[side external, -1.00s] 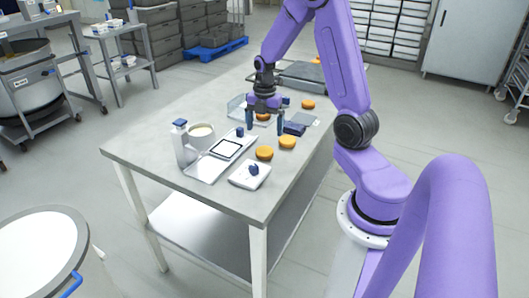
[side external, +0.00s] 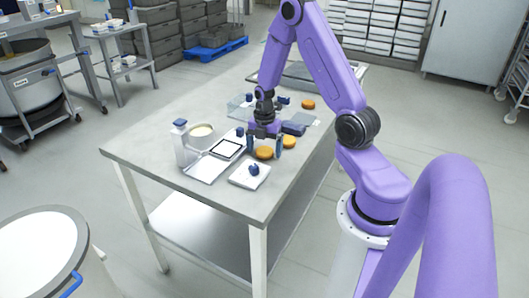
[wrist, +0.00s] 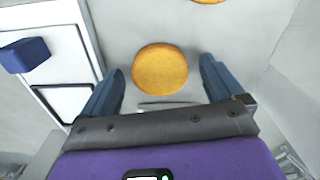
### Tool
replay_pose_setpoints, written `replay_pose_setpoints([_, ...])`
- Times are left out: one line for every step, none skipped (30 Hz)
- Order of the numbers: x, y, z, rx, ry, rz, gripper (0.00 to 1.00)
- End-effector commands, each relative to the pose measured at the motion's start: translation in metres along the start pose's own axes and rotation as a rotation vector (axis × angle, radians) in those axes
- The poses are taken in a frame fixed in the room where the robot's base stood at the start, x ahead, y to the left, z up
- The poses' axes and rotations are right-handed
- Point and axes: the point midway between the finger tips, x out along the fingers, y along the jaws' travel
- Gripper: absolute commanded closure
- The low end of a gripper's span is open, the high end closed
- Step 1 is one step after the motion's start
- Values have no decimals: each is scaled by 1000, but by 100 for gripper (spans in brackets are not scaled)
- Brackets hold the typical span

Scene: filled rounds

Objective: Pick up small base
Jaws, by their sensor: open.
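An orange-gold round base (side external: 264,154) lies flat on the grey table near its front. It also shows in the wrist view (wrist: 160,69), between and just beyond my two fingers. A second round (side external: 290,142) lies close to its right, and its edge shows at the top of the wrist view (wrist: 208,1). Another round (side external: 308,104) lies farther back. I cannot tell for sure which is the small base. My gripper (side external: 265,145) is open and empty, pointing down above the near round, with one finger to each side of it. Whether the fingers touch the table is unclear.
A white plate with a blue knob (side external: 238,181) lies in front of the near round. To the left are a black-framed panel (side external: 226,149), a bowl (side external: 202,131) and a blue-capped bottle (side external: 182,148). A dark blue box (side external: 294,129) stands behind the rounds.

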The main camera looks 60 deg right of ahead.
Motion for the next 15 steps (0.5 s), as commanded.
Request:
replay_pose_setpoints([0,0,0,0,0,1,5])
replay_pose_setpoints([0,0,0,0,0,1,5])
replay_pose_setpoints([0,0,0,0,0,1,5])
replay_pose_setpoints([0,0,0,0,0,1,5])
replay_pose_setpoints([0,0,0,0,0,0,8])
replay_pose_setpoints([0,0,0,0,0,0,21])
replay_pose_setpoints([0,0,0,0,0,0,31])
replay_pose_setpoints([0,0,0,0,0,0,41])
replay_pose_setpoints([0,0,0,0,0,0,49])
replay_pose_setpoints([0,0,0,0,0,0,49])
replay_pose_setpoints([0,0,0,0,0,0,49])
replay_pose_setpoints([0,0,0,0,0,0,49])
replay_pose_setpoints([0,0,0,0,0,0,49])
replay_pose_setpoints([0,0,0,0,0,0,49])
replay_pose_setpoints([0,0,0,0,0,0,49])
